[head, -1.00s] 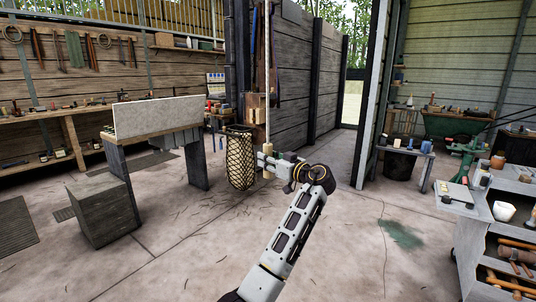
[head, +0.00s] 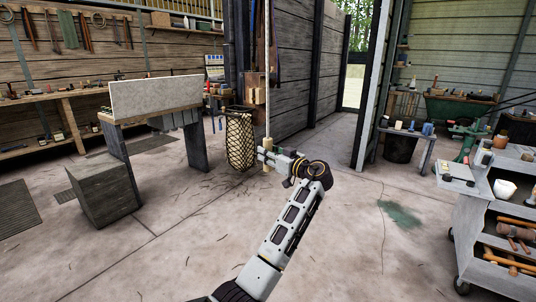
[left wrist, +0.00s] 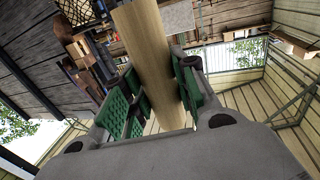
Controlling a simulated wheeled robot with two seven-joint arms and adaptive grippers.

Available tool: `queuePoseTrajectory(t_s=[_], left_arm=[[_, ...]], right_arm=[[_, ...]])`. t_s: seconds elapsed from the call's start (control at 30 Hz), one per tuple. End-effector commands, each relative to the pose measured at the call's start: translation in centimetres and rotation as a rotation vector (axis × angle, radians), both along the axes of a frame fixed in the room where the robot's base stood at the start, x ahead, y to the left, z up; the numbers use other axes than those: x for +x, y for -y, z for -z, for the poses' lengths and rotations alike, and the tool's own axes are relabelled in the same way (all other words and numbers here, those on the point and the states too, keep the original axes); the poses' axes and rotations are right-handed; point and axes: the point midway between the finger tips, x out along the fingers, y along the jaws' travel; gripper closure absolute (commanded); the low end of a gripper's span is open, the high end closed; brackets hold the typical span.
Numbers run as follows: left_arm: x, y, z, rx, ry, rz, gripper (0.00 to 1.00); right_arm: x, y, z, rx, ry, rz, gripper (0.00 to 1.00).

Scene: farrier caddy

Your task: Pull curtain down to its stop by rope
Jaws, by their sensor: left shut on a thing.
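A pale rope (head: 268,60) hangs straight down from the top edge of the head view. A light wooden handle (head: 267,168) is at its lower end. My left gripper (head: 267,155) is shut around the handle. In the left wrist view the handle is a smooth wooden cylinder (left wrist: 150,50) between the green finger pads of my left gripper (left wrist: 160,92). No curtain can be made out in either view. My right gripper is out of view.
A workbench with a grey slab (head: 155,95) stands left, beside a grey block (head: 105,200). A tool cart (head: 490,225) stands at the right. The floor between is open.

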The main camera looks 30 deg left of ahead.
Motion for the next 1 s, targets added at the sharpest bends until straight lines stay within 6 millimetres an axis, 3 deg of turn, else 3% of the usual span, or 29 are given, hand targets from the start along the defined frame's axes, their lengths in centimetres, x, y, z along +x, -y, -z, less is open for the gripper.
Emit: queuePoseTrajectory(t_s=[0.1,0.13,0.3,0.77,1.0], left_arm=[[0.0,0.1,0.9,-0.009,-0.011,-0.002,1.00],[0.0,0.1,0.9,-0.010,-0.012,-0.003,0.70],[0.0,0.1,0.7,-0.007,-0.008,-0.002,0.49],[-0.1,0.4,0.4,-0.004,-0.005,0.000,0.49],[-0.7,2.3,0.5,-0.006,-0.005,0.001,0.49]], right_arm=[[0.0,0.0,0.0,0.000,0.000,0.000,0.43],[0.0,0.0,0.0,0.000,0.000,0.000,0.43],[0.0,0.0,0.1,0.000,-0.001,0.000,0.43],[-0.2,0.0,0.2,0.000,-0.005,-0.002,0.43],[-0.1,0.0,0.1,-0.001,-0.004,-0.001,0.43]])
